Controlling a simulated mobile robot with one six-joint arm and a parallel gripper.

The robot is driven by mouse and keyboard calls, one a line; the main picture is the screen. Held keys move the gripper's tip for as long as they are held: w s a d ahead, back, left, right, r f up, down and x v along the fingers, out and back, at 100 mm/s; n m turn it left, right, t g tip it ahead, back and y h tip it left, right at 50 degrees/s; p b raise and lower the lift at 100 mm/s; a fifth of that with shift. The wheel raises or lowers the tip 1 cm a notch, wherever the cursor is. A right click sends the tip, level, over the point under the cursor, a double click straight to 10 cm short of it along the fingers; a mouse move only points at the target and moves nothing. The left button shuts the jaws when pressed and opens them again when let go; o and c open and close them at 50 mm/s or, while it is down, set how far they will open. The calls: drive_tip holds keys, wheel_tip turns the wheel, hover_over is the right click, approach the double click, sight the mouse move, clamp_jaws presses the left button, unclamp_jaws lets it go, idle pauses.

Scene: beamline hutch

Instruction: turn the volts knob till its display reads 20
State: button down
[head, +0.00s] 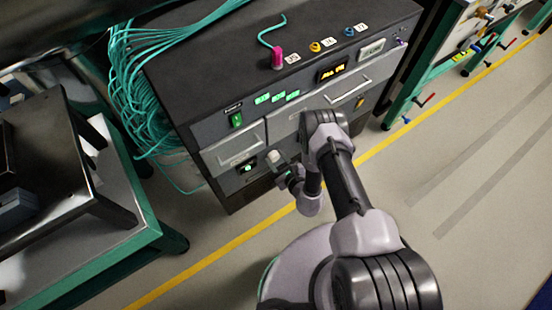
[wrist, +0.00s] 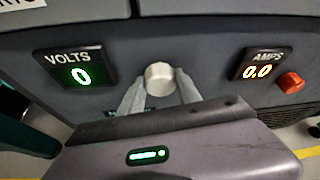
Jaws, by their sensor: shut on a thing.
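The volts knob (wrist: 159,79) is a round pale metal knob on the dark front panel in the wrist view. The two fingers of my gripper (wrist: 160,88) stand on either side of it, shut on it. The volts display (wrist: 79,72), left of the knob, reads 0 in green. In the head view the knob (head: 273,157) shows small, low on the dark cabinet, with my gripper (head: 279,168) at it. The volts display (head: 246,166) glows there too, too small to read.
An amps display (wrist: 257,71) reads 0.0 in orange, with a red button (wrist: 291,82) beside it. The cabinet (head: 215,80) has drawers, a green switch (head: 236,120) and teal cables (head: 135,90) at its left. A table (head: 130,250) stands at left; the floor at right is clear.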

drive_tip(key=m, duration=0.1)
drive_tip(key=m+g+y, duration=0.1)
drive_tip(key=shift+w+d+m+y, duration=0.1)
drive_tip(key=shift+w+m+y, duration=0.05)
drive_tip(key=shift+m+y, duration=0.15)
drive_tip(key=m+g+y, duration=0.1)
drive_tip(key=m, duration=0.2)
drive_tip(key=shift+d+y, duration=0.1)
drive_tip(key=shift+y, duration=0.3)
drive_tip(key=m+y, duration=0.1)
drive_tip(key=m, duration=0.1)
drive_tip(key=shift+w+f+m+y, duration=0.1)
drive_tip(key=shift+m+y, duration=0.2)
drive_tip(key=shift+y, duration=0.1)
drive_tip(key=shift+f+m+y, duration=0.1)
drive_tip(key=shift+m+y, duration=0.6)
drive_tip(key=shift+m, duration=0.7)
drive_tip(key=shift+d, duration=0.1)
drive_tip(key=c, duration=0.8)
unclamp_jaws()
drive_tip(key=shift+c, duration=0.2)
